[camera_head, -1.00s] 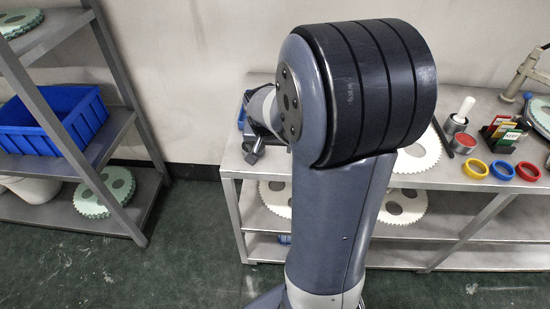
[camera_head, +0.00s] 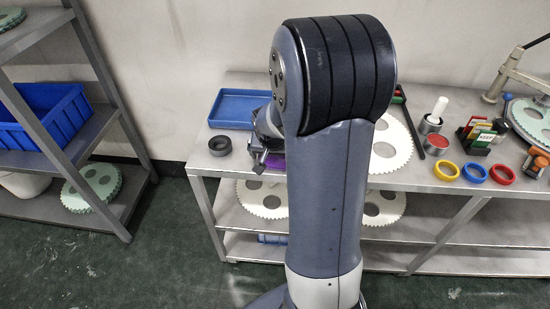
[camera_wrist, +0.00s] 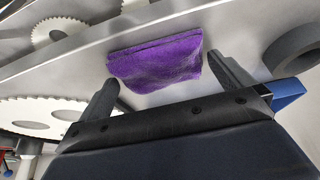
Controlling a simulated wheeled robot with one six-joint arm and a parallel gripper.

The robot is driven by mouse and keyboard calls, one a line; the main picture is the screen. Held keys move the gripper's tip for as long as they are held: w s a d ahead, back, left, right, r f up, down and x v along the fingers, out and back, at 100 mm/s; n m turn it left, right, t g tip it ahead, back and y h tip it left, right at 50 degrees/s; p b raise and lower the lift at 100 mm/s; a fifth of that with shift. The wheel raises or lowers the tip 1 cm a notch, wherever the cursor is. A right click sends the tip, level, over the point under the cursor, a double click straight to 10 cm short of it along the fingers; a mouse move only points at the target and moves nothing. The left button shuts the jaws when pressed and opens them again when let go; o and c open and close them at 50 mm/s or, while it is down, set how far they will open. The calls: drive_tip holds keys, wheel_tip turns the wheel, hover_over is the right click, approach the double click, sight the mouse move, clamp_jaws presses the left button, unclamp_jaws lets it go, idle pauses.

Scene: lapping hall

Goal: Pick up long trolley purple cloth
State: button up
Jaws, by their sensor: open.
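The purple cloth (camera_wrist: 157,62) lies folded flat on the grey metal trolley top (camera_wrist: 100,48), near its edge. In the wrist view my gripper (camera_wrist: 170,85) is open, with one finger on either side of the cloth's near part and the cloth ahead between the fingertips. I cannot tell how high the fingers are above the top. In the head view only a small purple patch of the cloth (camera_head: 275,161) shows beside my gripper (camera_head: 258,155); my arm hides the rest.
A dark ring (camera_head: 220,146) and a blue tray (camera_head: 236,109) are left of my gripper on the trolley top. White toothed discs (camera_head: 391,146) lie to the right. Coloured rings (camera_head: 474,173) and a card holder (camera_head: 480,134) stand farther right. A shelf with a blue bin (camera_head: 45,117) is at the left.

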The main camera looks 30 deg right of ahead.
drive_tip(key=shift+c, duration=0.2)
drive_tip(key=c, duration=0.7)
drive_tip(key=shift+o, duration=0.2)
drive_tip(key=shift+r, duration=0.1)
wheel_tip(320, 180, up, 10)
drive_tip(key=p, duration=0.1)
drive_tip(key=o, duration=0.4)
drive_tip(key=c, duration=0.3)
drive_tip(key=shift+s, duration=0.15)
